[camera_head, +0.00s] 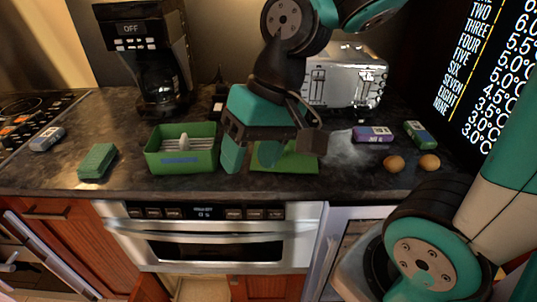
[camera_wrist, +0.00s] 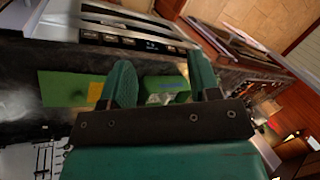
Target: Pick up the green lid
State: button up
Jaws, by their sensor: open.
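The green lid (camera_head: 300,162) is a flat green panel lying on the dark counter, right of the green box. My gripper (camera_head: 250,156) is open and empty, pointing down above the counter between the box and the lid. Its right finger overlaps the lid's left part in the head view; the exact height gap cannot be told. In the wrist view the lid (camera_wrist: 62,88) lies left of my gripper (camera_wrist: 161,72), outside the fingers, with a yellow patch near its right end. The open green box (camera_head: 182,160) holds a pale egg-like thing; it also shows beyond the fingers in the wrist view (camera_wrist: 165,84).
A green sponge-like block (camera_head: 97,161) lies left of the box. A coffee maker (camera_head: 150,60) and a shiny toaster (camera_head: 345,78) stand behind. A purple packet (camera_head: 372,134), a green packet (camera_head: 418,133) and two brown eggs (camera_head: 393,163) lie right. A microwave drawer (camera_head: 215,243) sits under the counter edge.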

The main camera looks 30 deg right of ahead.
jog(key=w+d+r+m+t+p, duration=0.1)
jog(key=w+d+r+m+p, duration=0.15)
jog(key=w+d+m, duration=0.65)
jog(key=m+t+p, duration=0.1)
jog(key=m+p, duration=0.3)
jog(key=m, duration=1.2)
send_near(285, 152)
jog(key=shift+w+a+f+m+h+p, duration=0.15)
jog(key=shift+w+f+m+h+p, duration=0.1)
jog(key=shift+w+f+p, duration=0.3)
jog(key=shift+w+a+f+m+h+p, duration=0.15)
jog(key=shift+w+f+m+p, duration=0.15)
jog(key=shift+f, duration=0.4)
jog(key=shift+p+x, duration=0.95)
jog(key=shift+x, duration=1.9)
jog(key=shift+a, duration=0.15)
jog(key=c, duration=1)
